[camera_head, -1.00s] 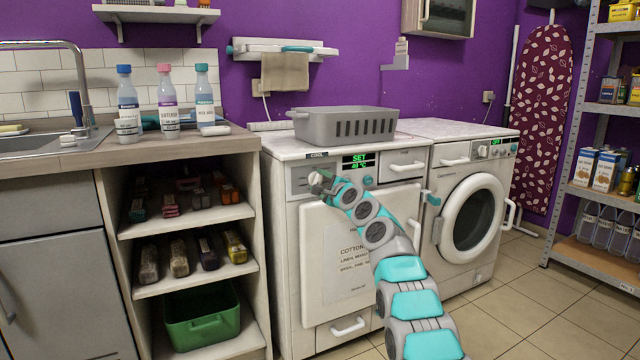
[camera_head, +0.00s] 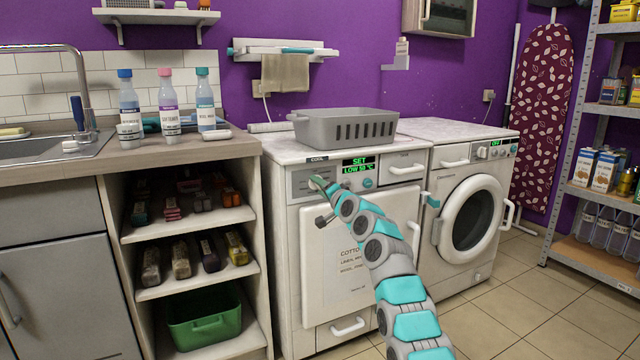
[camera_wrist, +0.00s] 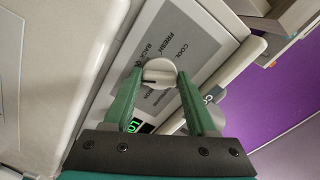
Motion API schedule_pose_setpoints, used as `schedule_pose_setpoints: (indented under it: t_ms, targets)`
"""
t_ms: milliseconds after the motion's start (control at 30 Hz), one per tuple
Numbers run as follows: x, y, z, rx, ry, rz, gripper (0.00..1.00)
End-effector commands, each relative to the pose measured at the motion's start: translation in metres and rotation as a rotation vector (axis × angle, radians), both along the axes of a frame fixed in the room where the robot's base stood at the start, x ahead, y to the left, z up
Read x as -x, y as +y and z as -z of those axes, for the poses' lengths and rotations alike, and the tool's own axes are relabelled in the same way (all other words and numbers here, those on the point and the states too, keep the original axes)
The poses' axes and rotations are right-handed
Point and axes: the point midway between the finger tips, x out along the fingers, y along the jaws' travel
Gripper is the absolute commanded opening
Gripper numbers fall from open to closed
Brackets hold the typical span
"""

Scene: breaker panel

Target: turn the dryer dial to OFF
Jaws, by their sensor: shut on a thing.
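A round pale dial (camera_wrist: 160,73) with a dark mark on its lower left part sits on a grey printed panel (camera_wrist: 180,42) in the wrist view. My gripper (camera_wrist: 159,76) has one green finger on each side of the dial and is shut on it. In the head view my gripper (camera_head: 317,184) is at the upper left front of the left white machine (camera_head: 310,262) and hides the dial. That machine's green display (camera_head: 358,165) appears to read "SET LOW 59 °C". Words such as "COOL" and "FRESH" are on the panel.
A grey basket (camera_head: 345,128) stands on the left machine. A washer-like machine (camera_head: 472,218) with a round door stands to its right; its small display (camera_head: 496,143) seems to read "OFF". An open shelf unit (camera_head: 188,225) is at the left. Tiled floor (camera_head: 540,300) is free at the right.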

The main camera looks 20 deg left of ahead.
Motion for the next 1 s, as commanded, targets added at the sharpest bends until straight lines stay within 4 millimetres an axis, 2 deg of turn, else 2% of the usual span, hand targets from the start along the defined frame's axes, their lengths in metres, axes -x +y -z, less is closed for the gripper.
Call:
schedule_pose_setpoints:
  t_ms: [1000]
  targets:
    - [-0.0032,-0.0013,0.0064,0.626,-0.727,-0.004,0.01]
